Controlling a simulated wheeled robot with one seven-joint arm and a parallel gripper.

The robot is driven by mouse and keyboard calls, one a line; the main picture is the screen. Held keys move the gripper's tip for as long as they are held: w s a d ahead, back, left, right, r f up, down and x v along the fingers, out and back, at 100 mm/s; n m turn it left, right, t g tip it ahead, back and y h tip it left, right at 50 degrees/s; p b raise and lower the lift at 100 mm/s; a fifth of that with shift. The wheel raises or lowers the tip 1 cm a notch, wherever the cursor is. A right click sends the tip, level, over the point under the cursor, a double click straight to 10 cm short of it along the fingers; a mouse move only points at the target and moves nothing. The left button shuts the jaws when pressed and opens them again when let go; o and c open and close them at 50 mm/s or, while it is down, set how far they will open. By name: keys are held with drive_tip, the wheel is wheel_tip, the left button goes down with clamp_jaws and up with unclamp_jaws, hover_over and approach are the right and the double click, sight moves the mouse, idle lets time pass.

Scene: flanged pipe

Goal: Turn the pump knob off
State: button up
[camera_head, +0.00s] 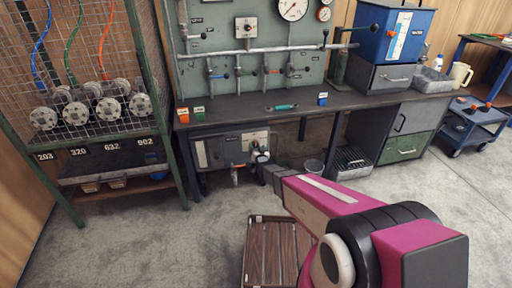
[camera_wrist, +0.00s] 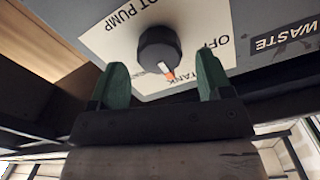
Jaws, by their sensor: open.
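The pump knob (camera_wrist: 157,46) is a round dark knob with an orange-tipped pointer, on a white label plate (camera_wrist: 112,45) in the wrist view. The pointer is toward the partly covered "TANK" lettering, and "OFF" is printed to the right of the knob. My gripper (camera_wrist: 161,62) is open, with one green finger on each side of the knob in the picture. I cannot tell whether the fingers touch it. In the head view my gripper (camera_head: 260,153) is at the plate (camera_head: 254,137) under the bench and largely hides the knob.
The workbench top (camera_head: 350,101) overhangs the plate. A wire-fronted rack (camera_head: 95,140) stands left, and a wooden slatted platform (camera_head: 272,250) lies on the floor below my arm.

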drive_tip(key=shift+x, duration=1.25)
drive_tip(key=c, duration=0.9)
drive_tip(key=shift+n, duration=0.4)
drive_tip(key=n, duration=0.5)
drive_tip(key=shift+s+a+n, duration=0.1)
drive_tip(key=shift+n, duration=0.2)
drive_tip(key=n, duration=0.5)
drive_tip(key=shift+a, duration=0.1)
drive_tip(key=shift+n, duration=0.4)
drive_tip(key=o, duration=0.9)
